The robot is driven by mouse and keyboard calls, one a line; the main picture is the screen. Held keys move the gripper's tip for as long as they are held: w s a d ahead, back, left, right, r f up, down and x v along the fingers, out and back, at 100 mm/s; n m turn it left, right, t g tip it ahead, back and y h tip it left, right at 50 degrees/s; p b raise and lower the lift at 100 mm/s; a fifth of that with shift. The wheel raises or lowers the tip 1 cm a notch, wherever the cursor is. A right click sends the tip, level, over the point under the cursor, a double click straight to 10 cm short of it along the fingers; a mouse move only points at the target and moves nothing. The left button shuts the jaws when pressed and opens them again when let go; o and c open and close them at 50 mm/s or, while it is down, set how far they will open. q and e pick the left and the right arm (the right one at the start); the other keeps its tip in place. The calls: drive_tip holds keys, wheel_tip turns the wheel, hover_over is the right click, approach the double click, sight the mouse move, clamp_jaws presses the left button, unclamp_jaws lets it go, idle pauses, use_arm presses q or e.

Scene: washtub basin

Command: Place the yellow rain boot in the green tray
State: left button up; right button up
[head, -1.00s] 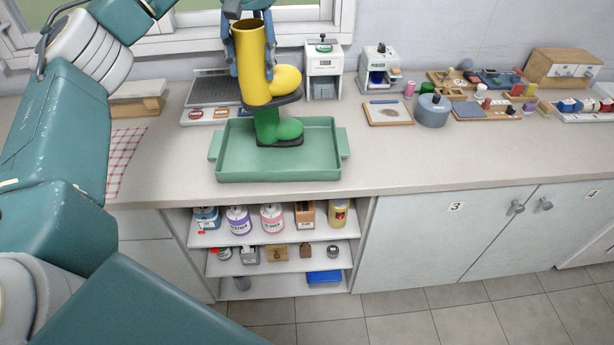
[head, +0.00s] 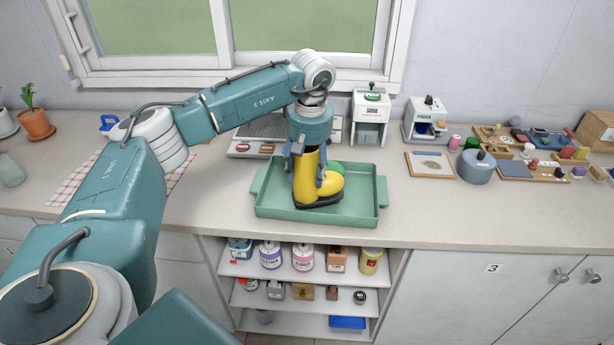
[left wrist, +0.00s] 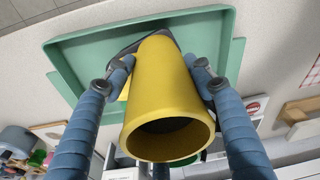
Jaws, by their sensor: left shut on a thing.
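The yellow rain boot (head: 306,180) is upright inside the outline of the green tray (head: 274,213), near its middle, toe to the right. I cannot tell whether its dark sole touches the tray floor. My left gripper (head: 307,165) is shut on the boot's shaft from above, with blue fingers on both sides. In the left wrist view, the yellow boot's open top (left wrist: 170,138) faces the camera between the fingers (left wrist: 160,82), and the tray (left wrist: 80,50) lies beyond.
A white dispenser (head: 370,118) and a second small machine (head: 424,120) stand behind the tray. A wooden board (head: 430,165) and a blue-grey pot (head: 477,167) lie to the right. A red-checked cloth (head: 80,182) is at left. The tray's right part is free.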

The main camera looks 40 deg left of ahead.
sight(309, 149)
use_arm(q)
wheel_tip(309, 149, down, 2)
drive_tip(key=shift+f+p, duration=0.2)
drive_tip(key=shift+p, duration=0.1)
drive_tip(key=shift+f, duration=0.45)
drive_tip(key=o, duration=1.4)
use_arm(e)
drive_tip(key=shift+w+a+r, duration=0.4)
drive_tip(key=shift+w+a, duration=0.1)
drive_tip(key=shift+w, duration=0.2)
use_arm(q)
drive_tip(key=shift+r, duration=0.25)
drive_tip(key=shift+r+b, duration=0.35)
drive_tip(key=shift+r, duration=0.05)
drive_tip(key=r+b, duration=0.1)
drive_tip(key=r, duration=0.2)
drive_tip(key=r+b, duration=0.1)
drive_tip(key=r, duration=0.3)
drive_tip(key=s+d+r, duration=0.1)
drive_tip(key=r, duration=0.3)
drive_tip(key=shift+d+b, duration=0.1)
drive_tip(key=shift+b, duration=0.3)
use_arm(e)
drive_tip(key=f, duration=0.3)
drive_tip(key=shift+s+d+f, duration=0.15)
drive_tip(key=shift+d, duration=0.15)
